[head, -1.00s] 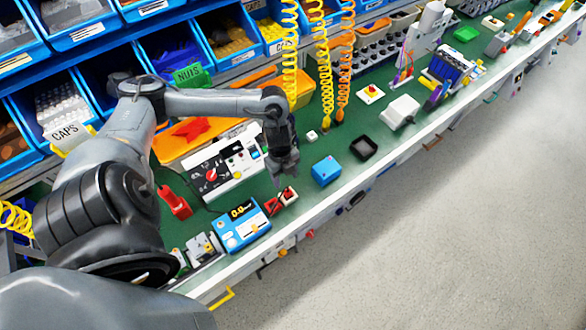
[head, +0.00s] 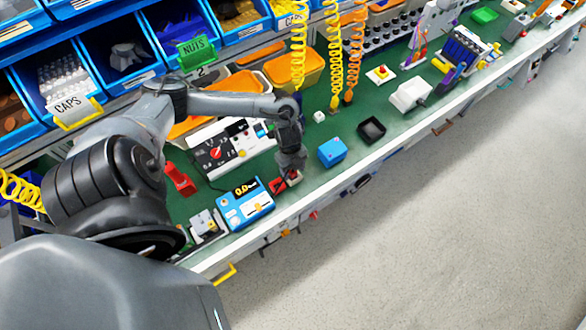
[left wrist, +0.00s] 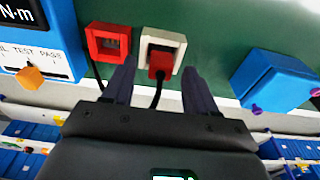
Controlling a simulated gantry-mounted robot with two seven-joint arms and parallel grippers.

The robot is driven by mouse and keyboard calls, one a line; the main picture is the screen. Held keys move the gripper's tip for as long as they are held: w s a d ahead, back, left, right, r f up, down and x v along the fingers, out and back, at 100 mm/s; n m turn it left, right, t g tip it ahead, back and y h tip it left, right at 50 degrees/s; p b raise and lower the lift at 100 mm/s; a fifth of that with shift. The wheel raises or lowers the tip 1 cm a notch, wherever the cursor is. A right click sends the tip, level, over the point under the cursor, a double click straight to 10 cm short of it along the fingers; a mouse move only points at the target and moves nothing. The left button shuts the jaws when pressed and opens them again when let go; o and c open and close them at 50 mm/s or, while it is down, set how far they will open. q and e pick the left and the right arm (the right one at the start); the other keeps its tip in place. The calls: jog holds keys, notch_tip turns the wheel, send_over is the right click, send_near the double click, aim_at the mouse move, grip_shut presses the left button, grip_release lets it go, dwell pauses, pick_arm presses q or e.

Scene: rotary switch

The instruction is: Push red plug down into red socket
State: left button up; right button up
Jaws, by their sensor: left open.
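The red plug (left wrist: 160,64) sits at a cream-framed socket in the left wrist view, with a black cable trailing from it. I cannot tell how deep it is seated. The red socket (left wrist: 94,44) is just left of it, with an empty-looking opening. My left gripper (left wrist: 159,78) is open, its two dark fingers on either side of the plug and cable, with gaps between. In the head view my left gripper (head: 290,170) points down over the sockets and partly hides them; the red socket (head: 277,187) shows beside it. My right gripper is in neither view.
A blue meter box (head: 245,204) stands close left of the sockets, and a blue box (head: 332,151) close right. A white switch panel (head: 232,150) is behind. A black tray (head: 371,130) is farther right. The bench's front edge is near.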

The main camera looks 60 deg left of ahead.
pick_arm(q)
jog(key=shift+f, duration=0.5)
grip_shut()
jog(key=shift+r, duration=0.1)
